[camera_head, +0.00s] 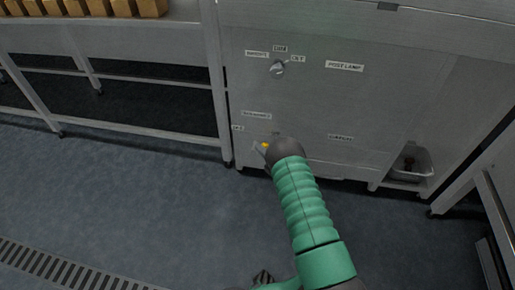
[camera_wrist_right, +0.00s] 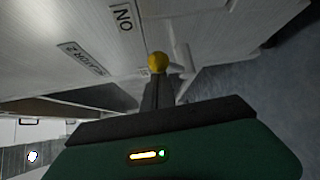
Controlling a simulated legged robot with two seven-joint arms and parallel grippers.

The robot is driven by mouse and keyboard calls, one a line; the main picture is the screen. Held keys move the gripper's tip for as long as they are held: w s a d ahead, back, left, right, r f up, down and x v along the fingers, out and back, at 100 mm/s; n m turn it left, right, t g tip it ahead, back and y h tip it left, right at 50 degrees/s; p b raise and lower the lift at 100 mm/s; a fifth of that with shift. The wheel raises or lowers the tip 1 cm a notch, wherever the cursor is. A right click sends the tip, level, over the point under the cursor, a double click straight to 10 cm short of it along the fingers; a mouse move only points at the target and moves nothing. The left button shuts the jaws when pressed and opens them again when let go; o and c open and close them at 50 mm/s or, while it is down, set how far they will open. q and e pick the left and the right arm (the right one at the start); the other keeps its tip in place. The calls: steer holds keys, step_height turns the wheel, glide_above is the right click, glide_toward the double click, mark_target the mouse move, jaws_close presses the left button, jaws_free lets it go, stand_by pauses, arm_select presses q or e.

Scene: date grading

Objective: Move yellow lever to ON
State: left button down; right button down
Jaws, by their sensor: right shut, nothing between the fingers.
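The yellow lever's round knob (camera_wrist_right: 157,62) shows in the right wrist view, just beyond the tips of my right gripper (camera_wrist_right: 160,80). Its shaft is mostly hidden there. A small yellow bit of the lever (camera_head: 265,146) shows in the head view, low on the grey cabinet. My right gripper's fingers are shut with nothing between them, close to the knob; I cannot tell whether they touch it. In the head view my green arm and dark wrist hide most of this gripper. An ON label (camera_wrist_right: 123,18) is on the panel near the knob. My left gripper is not seen.
The grey cabinet (camera_head: 300,100) has a rotary knob (camera_head: 278,69) above the lever and a label at its right (camera_head: 345,66). A pale bin (camera_head: 411,163) sits in a recess at the lower right. A metal table (camera_head: 110,38) stands left. The floor in front is clear.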

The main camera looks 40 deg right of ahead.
steer(key=shift+s+d+f, duration=0.15)
steer(key=shift+s+f, duration=0.05)
steer(key=shift+s, duration=0.05)
steer(key=shift+s+d+f, duration=0.15)
stand_by(0.5)
